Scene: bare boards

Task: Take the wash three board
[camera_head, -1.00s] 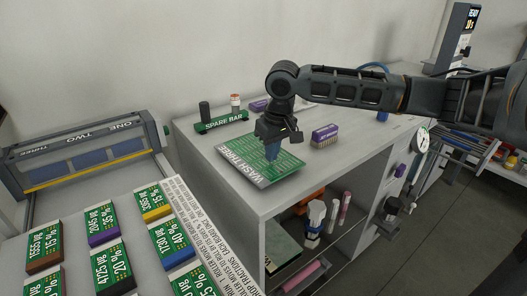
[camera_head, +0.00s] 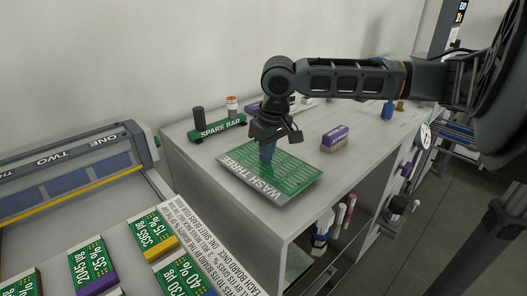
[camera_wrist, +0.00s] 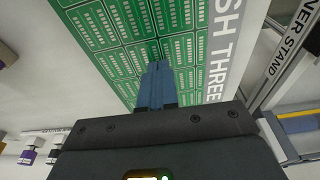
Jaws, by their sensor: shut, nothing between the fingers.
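The wash three board (camera_head: 295,178) is a green panel with rows of pads and a grey strip lettered WASH THREE. It lies flat on the grey cabinet top in the head view, and it fills the upper part of the wrist view (camera_wrist: 110,45). My gripper (camera_head: 267,153) points down over the board's far left part, its blue fingers together with nothing between them. In the wrist view the closed fingertips (camera_wrist: 158,68) overlap the pads near the lettered strip. I cannot tell whether the tips touch the board.
A green spare bar (camera_head: 218,128) with a dark knob stands behind the board. A purple-topped brush (camera_head: 335,138) stands to its right. At the left are a roller frame (camera_head: 70,165) and a bench with labelled boards (camera_head: 153,232). Open shelves lie under the cabinet top.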

